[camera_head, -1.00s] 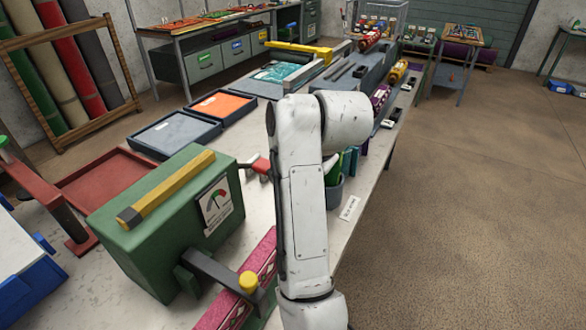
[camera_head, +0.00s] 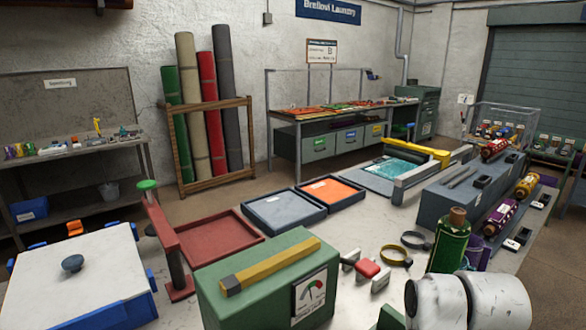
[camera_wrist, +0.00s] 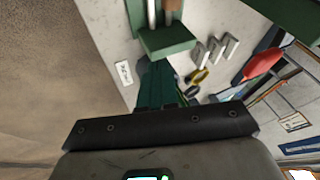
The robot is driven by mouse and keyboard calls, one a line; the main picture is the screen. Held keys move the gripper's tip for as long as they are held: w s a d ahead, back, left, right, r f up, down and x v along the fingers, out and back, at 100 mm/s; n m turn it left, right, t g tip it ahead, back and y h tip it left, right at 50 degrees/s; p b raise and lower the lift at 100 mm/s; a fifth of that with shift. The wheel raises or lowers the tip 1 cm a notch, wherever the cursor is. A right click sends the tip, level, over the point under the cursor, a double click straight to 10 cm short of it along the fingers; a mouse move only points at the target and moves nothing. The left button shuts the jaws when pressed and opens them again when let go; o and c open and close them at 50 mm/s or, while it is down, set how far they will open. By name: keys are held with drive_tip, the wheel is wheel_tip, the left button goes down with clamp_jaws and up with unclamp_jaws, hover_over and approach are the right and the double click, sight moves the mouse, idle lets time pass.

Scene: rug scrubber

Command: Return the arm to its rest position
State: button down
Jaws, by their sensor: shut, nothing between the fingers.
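My white arm (camera_head: 470,302) shows only as rounded links at the bottom right of the head view, in front of the bench's near right part. My gripper (camera_wrist: 165,118) shows as a dark bar across the lower wrist view, shut and empty; its fingertips are hard to make out. It is not visible in the head view. Beyond it in the wrist view are green parts (camera_wrist: 166,40) and a pale bench top (camera_wrist: 112,40).
A green box with a yellow bar (camera_head: 268,278), a green bottle (camera_head: 449,243) and two ring clamps (camera_head: 397,257) stand near the arm. Brown floor (camera_wrist: 45,90) is open beside the bench in the wrist view.

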drive_tip(key=s+d+f+n+g, duration=0.1)
drive_tip(key=s+d+f+n, duration=0.15)
drive_tip(key=s+f, duration=0.5)
drive_tip(key=s+d+f+n+g, duration=0.25)
drive_tip(key=s+f, duration=0.35)
drive_tip(key=s, duration=0.3)
drive_tip(key=s+a+f+n, duration=0.1)
drive_tip(key=s+f+n, duration=0.1)
drive_tip(key=s, duration=0.6)
drive_tip(key=s+a+f+n+g, duration=0.1)
drive_tip(key=s+f, duration=0.3)
drive_tip(key=s, duration=0.4)
drive_tip(key=shift+s+a+f+n, duration=0.2)
drive_tip(key=shift+a+n, duration=0.4)
drive_tip(key=shift+a, duration=0.2)
